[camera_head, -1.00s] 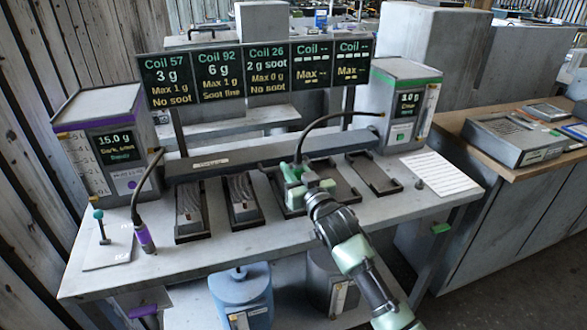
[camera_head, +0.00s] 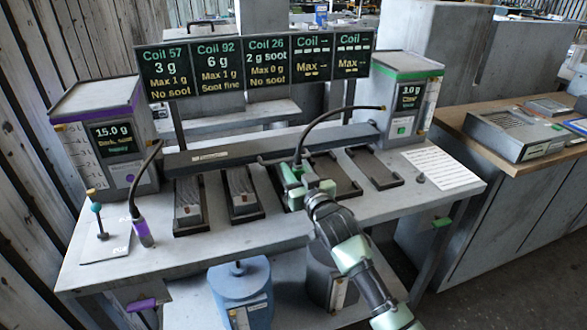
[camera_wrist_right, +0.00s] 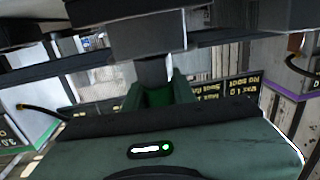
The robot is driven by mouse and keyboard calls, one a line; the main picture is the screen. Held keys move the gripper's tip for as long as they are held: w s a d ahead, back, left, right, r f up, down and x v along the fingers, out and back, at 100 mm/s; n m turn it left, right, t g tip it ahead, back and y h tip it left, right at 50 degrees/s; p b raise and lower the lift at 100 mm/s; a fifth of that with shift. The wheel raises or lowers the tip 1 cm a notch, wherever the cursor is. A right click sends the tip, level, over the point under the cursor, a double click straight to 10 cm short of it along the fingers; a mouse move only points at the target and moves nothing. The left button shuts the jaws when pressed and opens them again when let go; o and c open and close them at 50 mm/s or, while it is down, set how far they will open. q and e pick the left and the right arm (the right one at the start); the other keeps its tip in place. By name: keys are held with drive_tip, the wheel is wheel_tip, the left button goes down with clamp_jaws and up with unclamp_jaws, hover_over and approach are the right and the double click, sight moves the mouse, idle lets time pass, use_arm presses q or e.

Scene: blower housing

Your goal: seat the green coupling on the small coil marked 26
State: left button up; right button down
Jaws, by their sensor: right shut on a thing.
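My right gripper (camera_head: 297,182) is over the third dark tray from the left on the bench. A black hose arcs down to it from the green-topped box. It is shut on the green coupling at the hose's end; the coupling shows as a dark green part (camera_wrist_right: 158,97) between the fingers in the right wrist view. My gripper mostly hides the coupling and what lies in that tray, so I cannot tell whether the coupling touches a coil. The display panel (camera_head: 268,68) above reads Coil 26, 2 g soot, max 0 g. My left gripper is not in view.
Two left trays (camera_head: 241,193) hold grey blocks; two right trays (camera_head: 374,168) look empty. A purple-trimmed box (camera_head: 108,137) and purple coupling (camera_head: 143,233) stand left. The green-trimmed box (camera_head: 403,97) stands right, beside a white sheet (camera_head: 440,167). A blue canister (camera_head: 240,290) stands below.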

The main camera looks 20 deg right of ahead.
drive_tip(key=c, duration=1.1)
unclamp_jaws()
drive_tip(key=shift+s, duration=0.25)
drive_tip(key=s, duration=0.5)
drive_tip(key=s+d, duration=0.1)
drive_tip(key=s, duration=0.1)
drive_tip(key=shift+s+b, duration=0.2)
drive_tip(key=shift+b, duration=0.1)
